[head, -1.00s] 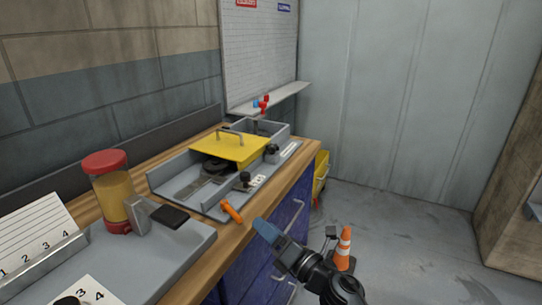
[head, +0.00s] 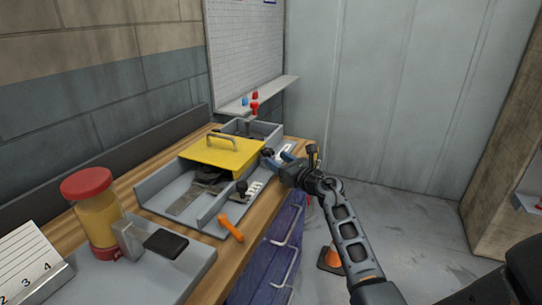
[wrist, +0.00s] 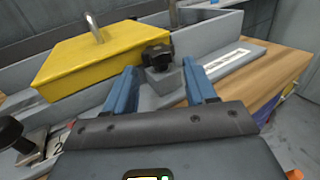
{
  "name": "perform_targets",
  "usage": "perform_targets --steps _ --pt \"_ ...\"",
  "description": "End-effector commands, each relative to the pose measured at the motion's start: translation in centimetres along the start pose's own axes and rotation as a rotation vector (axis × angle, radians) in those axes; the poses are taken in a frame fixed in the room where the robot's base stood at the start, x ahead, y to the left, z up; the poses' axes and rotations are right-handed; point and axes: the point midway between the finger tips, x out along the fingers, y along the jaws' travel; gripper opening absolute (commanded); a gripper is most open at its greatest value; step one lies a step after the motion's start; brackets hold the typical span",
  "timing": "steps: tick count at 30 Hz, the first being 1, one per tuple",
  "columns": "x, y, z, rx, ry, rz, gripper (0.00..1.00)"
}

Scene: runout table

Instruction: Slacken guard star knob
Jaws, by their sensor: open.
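The black star knob (wrist: 157,57) sits on a grey block beside the yellow guard (wrist: 100,62), ahead of my fingers in the wrist view. In the head view the knob (head: 267,153) shows just right of the guard (head: 225,152). My gripper (wrist: 161,72) is open, its two blue fingers pointing at the knob and block, one to each side in the picture. I cannot tell whether the fingers touch anything. In the head view my gripper (head: 272,159) is at the right side of the guard, partly covering that area.
A second black knob (head: 241,187) stands nearer, by a white scale, and also shows at the wrist view's left edge (wrist: 14,133). An orange handle (head: 231,228) lies at the bench front. Red and blue knobs (head: 254,103) stand behind. A cone (head: 331,259) is on the floor.

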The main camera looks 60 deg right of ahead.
Motion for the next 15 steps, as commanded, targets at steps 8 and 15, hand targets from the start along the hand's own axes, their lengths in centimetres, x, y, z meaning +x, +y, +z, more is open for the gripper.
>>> perform_targets --steps 8,15 --pt "3.2 0.1 0.0 0.001 0.000 0.002 0.56" --pt "3.6 0.1 0.0 0.002 0.000 0.000 0.56"
